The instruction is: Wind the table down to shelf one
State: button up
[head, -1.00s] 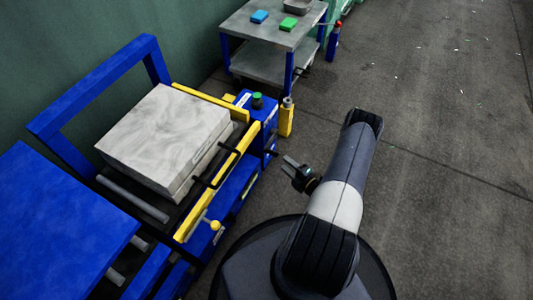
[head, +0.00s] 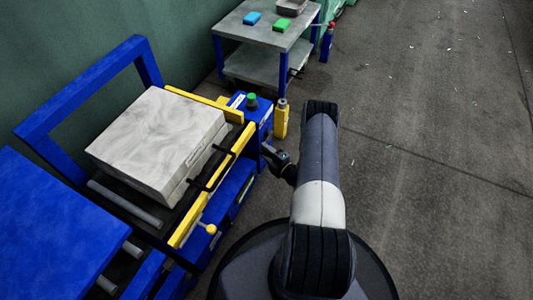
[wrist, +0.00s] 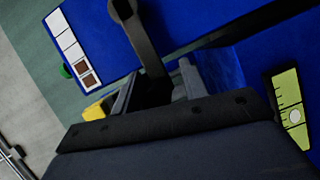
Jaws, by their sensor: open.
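The press (head: 228,195) has a blue frame and yellow rails, with a large pale block (head: 155,140) lying on its rollers. My gripper (head: 268,153) is at the press's right end, beside a dark crank. In the wrist view the dark crank arm (wrist: 140,40) reaches down between my open fingers (wrist: 158,88); whether they touch it I cannot tell. A yellow-green scale (wrist: 286,98) with black marks and a round white pointer (wrist: 295,116) is on the blue face at right. I cannot read which shelf it marks.
A panel of white and brown squares (wrist: 73,48) is on the blue box. A yellow post (head: 281,122) stands close behind my gripper. A two-level trolley (head: 262,38) carries blue and green blocks at the back. Floor at right is clear.

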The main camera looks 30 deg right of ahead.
jog(key=shift+c, duration=0.3)
grip_shut()
jog(key=shift+f, duration=0.1)
